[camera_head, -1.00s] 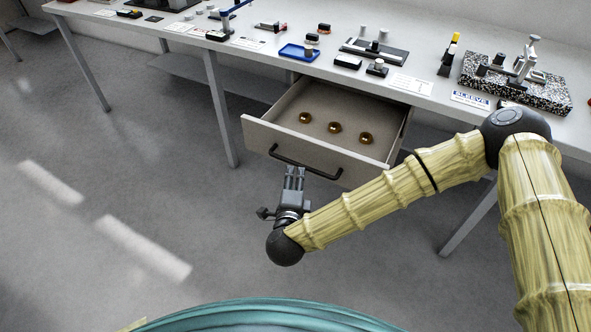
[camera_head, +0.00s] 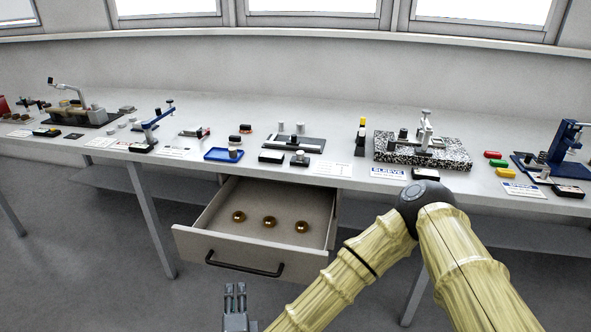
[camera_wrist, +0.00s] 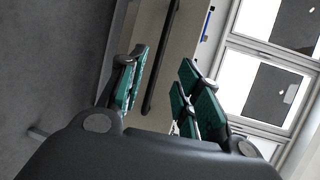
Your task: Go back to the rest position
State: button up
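My gripper (camera_head: 235,290) is in front of and below the open drawer (camera_head: 205,244), apart from its dark handle (camera_head: 244,264). In the wrist view, the fingers of my gripper (camera_wrist: 162,82) stand apart with nothing between them, green pads facing each other. The handle (camera_wrist: 160,60) shows beyond the fingers. Three brass-coloured round pieces (camera_head: 270,222) lie in a row in the drawer. My arm reaches in from the lower right, and the lower part of my gripper is cut off by the head picture's bottom edge.
The long bench (camera_head: 345,104) carries a blue tray (camera_head: 209,155), a speckled stone block (camera_head: 455,156), a blue press (camera_head: 567,140) and several small fixtures. Bench legs (camera_head: 152,220) stand beside the drawer. The grey floor (camera_head: 85,270) at left is clear.

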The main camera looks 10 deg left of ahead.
jog(key=s+d+f+n+g+p, duration=0.1)
jog(key=s+d+f+n+g, duration=0.35)
jog(key=d+f, duration=0.45)
jog(key=s+d+f+n+g+p, duration=0.1)
jog(key=s+d+f+n+g, duration=0.3)
jog(key=d+f, duration=0.4)
jog(key=s+d+f+n+g+h, duration=0.1)
jog(key=s+d+n+g, duration=0.1)
jog(key=s+d, duration=0.3)
jog(key=s+d+f+n+g+h, duration=0.1)
jog(key=s+d, duration=0.4)
jog(key=d, duration=0.8)
jog(key=s+d+f+n+g+h+p, duration=0.1)
jog(key=s+d+n+g+h, duration=0.2)
jog(key=d, duration=0.7)
jog(key=shift+s, duration=1.1)
